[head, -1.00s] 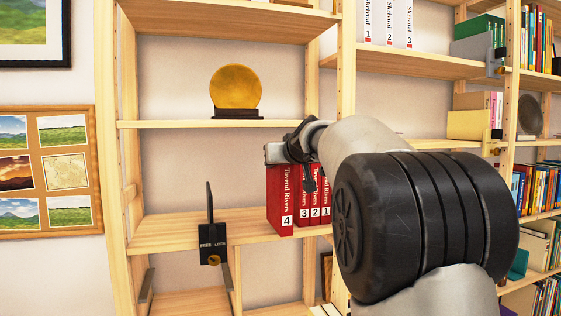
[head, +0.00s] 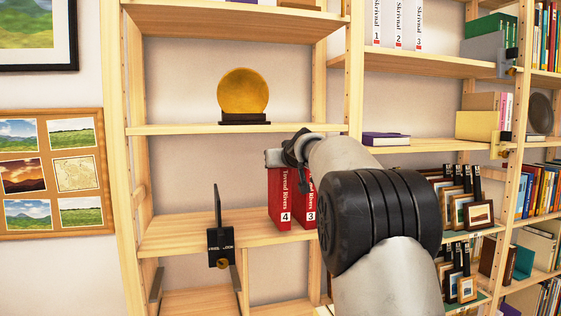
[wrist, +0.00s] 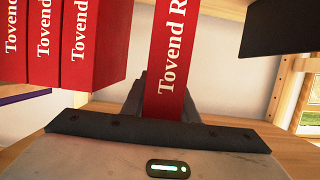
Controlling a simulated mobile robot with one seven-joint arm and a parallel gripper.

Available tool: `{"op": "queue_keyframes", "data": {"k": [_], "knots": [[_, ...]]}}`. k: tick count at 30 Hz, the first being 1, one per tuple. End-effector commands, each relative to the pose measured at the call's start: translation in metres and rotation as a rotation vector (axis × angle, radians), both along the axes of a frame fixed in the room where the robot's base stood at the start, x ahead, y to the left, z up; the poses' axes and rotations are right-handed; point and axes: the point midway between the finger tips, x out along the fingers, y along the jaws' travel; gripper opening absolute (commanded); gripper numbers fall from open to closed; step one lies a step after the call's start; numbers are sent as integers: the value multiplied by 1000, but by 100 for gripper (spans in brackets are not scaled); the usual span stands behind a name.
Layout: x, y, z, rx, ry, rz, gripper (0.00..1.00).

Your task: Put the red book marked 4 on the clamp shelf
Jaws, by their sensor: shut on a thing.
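The red book marked 4 (head: 279,196) stands upright at the left end of the red Tovend Rivers row in the head view. My gripper (head: 275,158) is shut on it near its top. The wrist view shows the held book (wrist: 173,60) upright between the fingers, apart from the other red books. The red book marked 3 (head: 308,205) is to its right; my arm hides the rest of the row. The clamp shelf (head: 170,236) has a black clamp (head: 220,240) with an upright plate on its front edge, left of the book. I cannot tell whether the book's base touches the board.
Bare shelf lies between the clamp and the held book. A gold disc on a dark stand (head: 243,95) is on the shelf above. Wooden side posts bound the bay. Several small framed prints (head: 470,212) and a purple book (head: 386,139) are at the right.

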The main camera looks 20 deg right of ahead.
Motion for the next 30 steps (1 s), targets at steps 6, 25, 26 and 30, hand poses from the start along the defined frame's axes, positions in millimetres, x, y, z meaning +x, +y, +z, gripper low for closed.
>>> {"op": "queue_keyframes", "data": {"k": [6,25,26,30], "knots": [[17,0,5,0,-4,0,0],[25,0,-11,0,-6,-1,0],[25,0,-11,-1,-5,-1,0],[25,0,-11,-1,-5,-1,28]]}}
